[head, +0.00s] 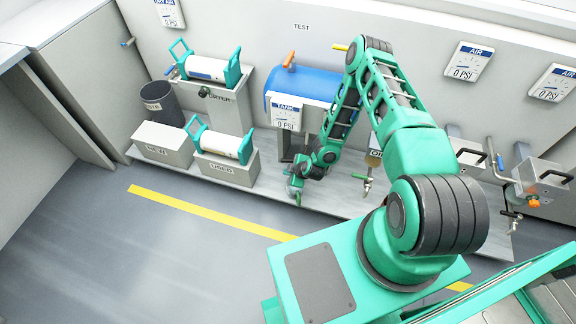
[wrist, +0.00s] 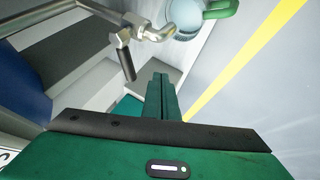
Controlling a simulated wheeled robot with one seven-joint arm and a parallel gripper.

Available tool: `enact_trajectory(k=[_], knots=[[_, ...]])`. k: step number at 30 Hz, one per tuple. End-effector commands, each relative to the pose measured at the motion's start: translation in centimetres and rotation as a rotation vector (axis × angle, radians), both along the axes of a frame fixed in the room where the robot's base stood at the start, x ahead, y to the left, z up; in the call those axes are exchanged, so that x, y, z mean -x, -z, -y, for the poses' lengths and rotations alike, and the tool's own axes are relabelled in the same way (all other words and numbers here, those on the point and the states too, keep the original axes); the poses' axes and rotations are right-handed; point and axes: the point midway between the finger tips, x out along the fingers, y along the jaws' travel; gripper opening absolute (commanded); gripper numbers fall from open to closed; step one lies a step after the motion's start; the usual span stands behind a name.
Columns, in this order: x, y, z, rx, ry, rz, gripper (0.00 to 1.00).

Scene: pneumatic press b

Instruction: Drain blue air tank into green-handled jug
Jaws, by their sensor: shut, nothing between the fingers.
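The blue air tank (head: 305,84) is mounted at the wall, behind its TANK gauge (head: 286,112); its blue side shows at the left edge of the wrist view (wrist: 18,88). A metal drain pipe with a bent outlet (wrist: 155,33) and a dark lever (wrist: 127,64) shows in the wrist view. The pale jug (wrist: 183,22) with its green handle (wrist: 222,9) is below and close to the outlet; I cannot tell whether it is exactly under it. My gripper (wrist: 160,78) is shut and empty, apart from the lever and the jug. My arm partly hides this area in the head view.
A dryer stand (head: 212,105) with a filter cartridge, a dark waste bin (head: 160,103), and NEW (head: 163,143) and USED (head: 226,168) boxes are to the left. Pipes and valves (head: 540,180) are at the right. The floor left of the yellow line (head: 205,210) is clear.

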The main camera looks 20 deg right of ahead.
Motion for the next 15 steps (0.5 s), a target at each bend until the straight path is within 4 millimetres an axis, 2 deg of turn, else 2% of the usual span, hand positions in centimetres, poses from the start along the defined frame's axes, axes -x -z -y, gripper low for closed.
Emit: enact_trajectory(k=[1,6,15], knots=[[-1.0,-0.2,0.5,0.001,0.003,0.005,0.0],[-2.8,-0.2,1.2,0.0,0.002,0.002,0.0],[-3.6,-0.2,1.5,0.001,0.0,0.001,0.0]])
